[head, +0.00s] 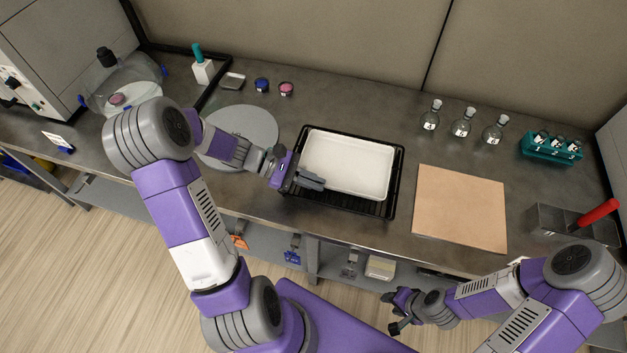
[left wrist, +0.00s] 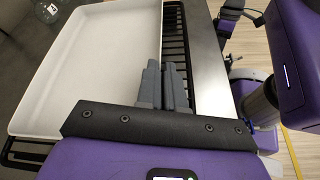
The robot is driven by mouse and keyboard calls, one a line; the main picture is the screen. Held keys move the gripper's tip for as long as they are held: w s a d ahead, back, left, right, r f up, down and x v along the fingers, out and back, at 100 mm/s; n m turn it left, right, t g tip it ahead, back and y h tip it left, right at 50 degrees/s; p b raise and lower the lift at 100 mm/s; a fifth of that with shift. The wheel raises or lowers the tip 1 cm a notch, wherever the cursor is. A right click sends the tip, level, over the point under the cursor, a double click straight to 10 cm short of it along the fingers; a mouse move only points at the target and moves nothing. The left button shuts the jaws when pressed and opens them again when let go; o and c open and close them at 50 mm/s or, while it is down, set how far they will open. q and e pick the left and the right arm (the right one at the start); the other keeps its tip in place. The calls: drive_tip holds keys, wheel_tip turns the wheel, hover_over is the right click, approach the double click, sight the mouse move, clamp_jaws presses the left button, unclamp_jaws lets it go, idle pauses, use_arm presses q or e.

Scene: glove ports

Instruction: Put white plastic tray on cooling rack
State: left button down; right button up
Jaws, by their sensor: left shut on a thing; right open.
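The white plastic tray (head: 350,162) lies over the black cooling rack (head: 373,209) on the bench in the head view. Rack bars show along the tray's near side and right edge. My left gripper (head: 318,181) is at the tray's near left corner, its fingers shut on the tray's edge. In the left wrist view the tray (left wrist: 95,60) fills the left side, with the rack bars (left wrist: 178,45) beside and below it. Whether the tray rests fully on the bars cannot be told. My right gripper (head: 394,312) is open and empty, in front of the bench.
A round grey disc (head: 240,135) lies left of the rack. A brown square board (head: 460,208) lies to its right. Several stoppered flasks (head: 462,124), a teal tube holder (head: 552,148) and a metal box with a red handle (head: 570,222) stand further right. Bare bench lies behind the rack.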

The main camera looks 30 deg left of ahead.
use_arm(q)
drive_tip(key=c, duration=1.3)
unclamp_jaws()
drive_tip(key=shift+f, duration=0.15)
drive_tip(key=shift+o, duration=0.2)
drive_tip(key=shift+a+r, duration=0.2)
drive_tip(key=shift+r, duration=0.1)
drive_tip(key=p+v, duration=0.3)
drive_tip(key=v, duration=0.8)
drive_tip(key=shift+a+r, duration=0.15)
drive_tip(key=shift+a, duration=0.15)
drive_tip(key=shift+s, duration=0.15)
